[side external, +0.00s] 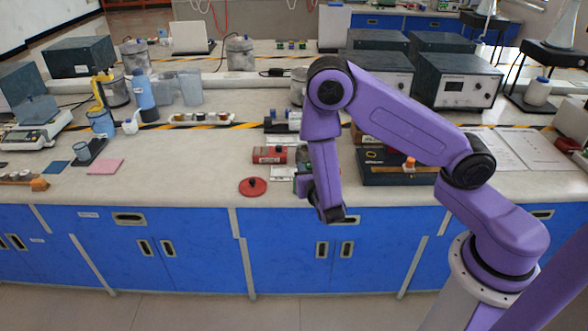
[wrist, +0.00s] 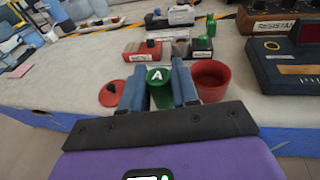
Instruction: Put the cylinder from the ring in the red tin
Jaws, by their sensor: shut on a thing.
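A green cylinder (wrist: 160,92) with a white letter A on its top sits between the two blue fingers of my gripper (wrist: 157,72) in the wrist view. My gripper is shut on it. The open red tin (wrist: 211,78) stands just right of the right finger, apart from the cylinder. In the side view my arm hides the tin, and the held cylinder is not clear there. A flat red lid (side external: 253,187) with a black knob lies left of my gripper; it also shows in the wrist view (wrist: 110,95). I cannot make out the ring.
A red labelled block (side external: 269,154) lies behind the lid. A grey block (wrist: 181,46) and a green bottle-like thing (wrist: 206,40) stand behind the tin. A dark instrument case (wrist: 285,65) stands to the right. The bench's front edge is close. Bench left of the lid is clear.

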